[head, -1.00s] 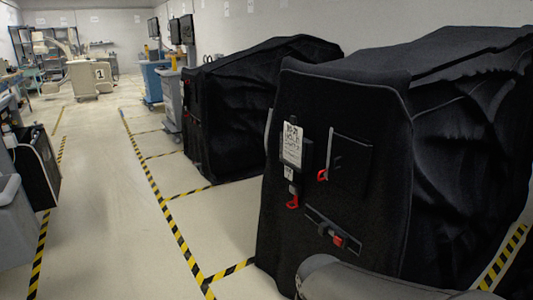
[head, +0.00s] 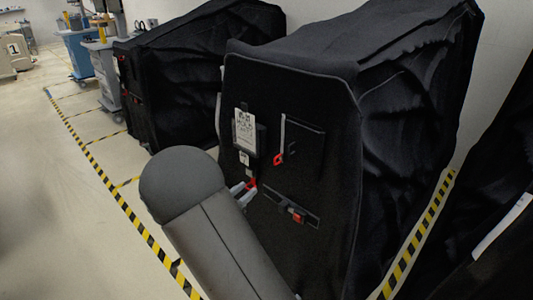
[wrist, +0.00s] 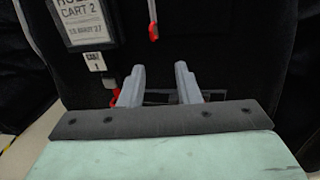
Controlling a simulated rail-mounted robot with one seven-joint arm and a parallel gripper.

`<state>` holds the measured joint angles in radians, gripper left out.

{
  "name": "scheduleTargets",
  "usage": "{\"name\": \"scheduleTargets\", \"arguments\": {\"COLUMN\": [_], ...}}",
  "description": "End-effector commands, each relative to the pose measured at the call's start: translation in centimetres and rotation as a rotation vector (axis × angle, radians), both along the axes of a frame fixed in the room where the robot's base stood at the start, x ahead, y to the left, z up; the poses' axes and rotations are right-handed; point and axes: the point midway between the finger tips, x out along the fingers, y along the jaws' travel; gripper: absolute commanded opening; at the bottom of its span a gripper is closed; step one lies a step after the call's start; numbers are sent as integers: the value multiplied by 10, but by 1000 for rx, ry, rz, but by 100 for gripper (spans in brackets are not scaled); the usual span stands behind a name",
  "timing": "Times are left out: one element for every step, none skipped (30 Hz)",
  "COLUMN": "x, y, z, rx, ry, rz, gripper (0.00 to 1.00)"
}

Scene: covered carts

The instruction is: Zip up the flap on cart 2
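Cart 2 is under a black fabric cover (head: 325,95) in the head view. Its tag (wrist: 82,18) reads "CART 2" in the wrist view; the tag also shows in the head view (head: 245,130). A red pull (head: 279,159) hangs at the lower end of a pale vertical line on the front flap; it shows in the wrist view (wrist: 153,31), beyond the fingertips. My gripper (wrist: 160,69) is open and empty, in front of the flap and below the pull. In the head view my forearm partly hides the gripper.
A red hook (head: 251,185) hangs below the tag, near my fingers. A strap with a red buckle (head: 297,216) crosses the lower flap. Another covered cart (head: 190,70) stands behind at left. Yellow-black tape (head: 120,195) marks the floor, which is clear at left.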

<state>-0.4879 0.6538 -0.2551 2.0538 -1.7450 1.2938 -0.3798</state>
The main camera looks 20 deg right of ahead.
Motion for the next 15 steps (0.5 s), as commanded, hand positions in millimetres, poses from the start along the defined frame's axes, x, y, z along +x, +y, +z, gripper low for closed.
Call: {"name": "scheduleTargets", "arguments": {"x": [6, 8, 11, 13, 14, 16, 19, 22, 25, 29, 32, 38, 41, 45, 50], "y": [4, 5, 4, 3, 0, -4, -8, -12, -19, -24, -29, -36, -43, -48, -55], "z": [1, 1, 1, 1, 1, 1, 1, 1, 1, 1, 1, 1, 1, 1, 1], "rx": [-27, -35, -42, -44, -43, -42, -42, -41, -42, -41, -40, -41, -40, -40, -39], "ry": [7, 9, 10, 10, 11, 10, 10, 10, 9, 10, 9, 9, 9, 11, 9], "rz": [25, 33, 40, 41, 41, 39, 38, 37, 37, 36, 36, 36, 35, 36, 36], "gripper": [30, 30, 30, 30, 30, 30, 30, 30, 30, 30, 30, 30, 30, 30, 30]}}
